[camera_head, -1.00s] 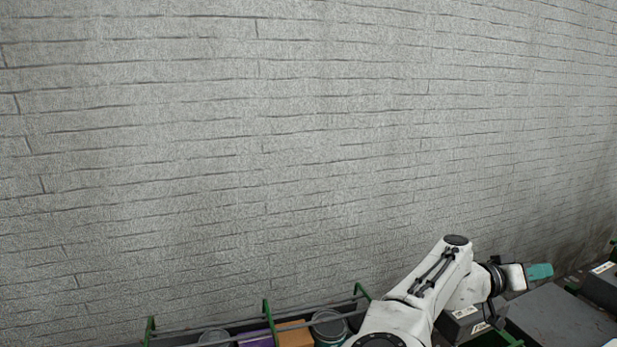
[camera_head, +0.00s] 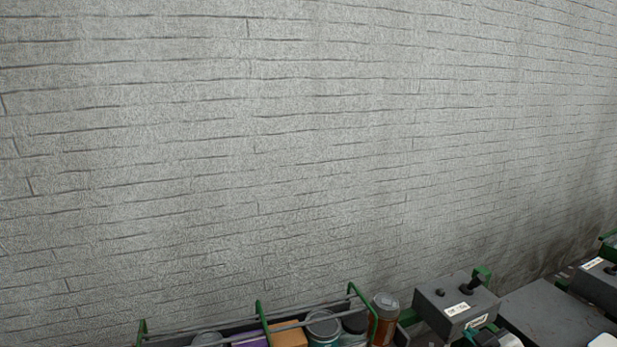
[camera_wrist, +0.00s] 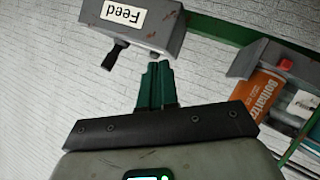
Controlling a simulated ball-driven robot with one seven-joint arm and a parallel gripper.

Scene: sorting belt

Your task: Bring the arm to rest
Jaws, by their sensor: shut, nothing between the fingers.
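My gripper (camera_wrist: 156,84) shows in the wrist view with its teal fingers together and nothing between them. The fingertips point up the picture, in front of the white brick wall and just below a grey box labelled "Feed" (camera_wrist: 170,28), which appears upside down. In the head view only a small white and teal part of my arm shows at the bottom edge, right of centre; the rest of the arm is out of frame.
In the head view, a grey control box (camera_head: 440,300) with levers stands at lower right, beside a flat dark surface (camera_head: 548,312). A railed row at the bottom holds an orange-brown can (camera_head: 384,318), an orange box (camera_head: 288,337) and other containers. The brick wall (camera_head: 250,150) fills the rest.

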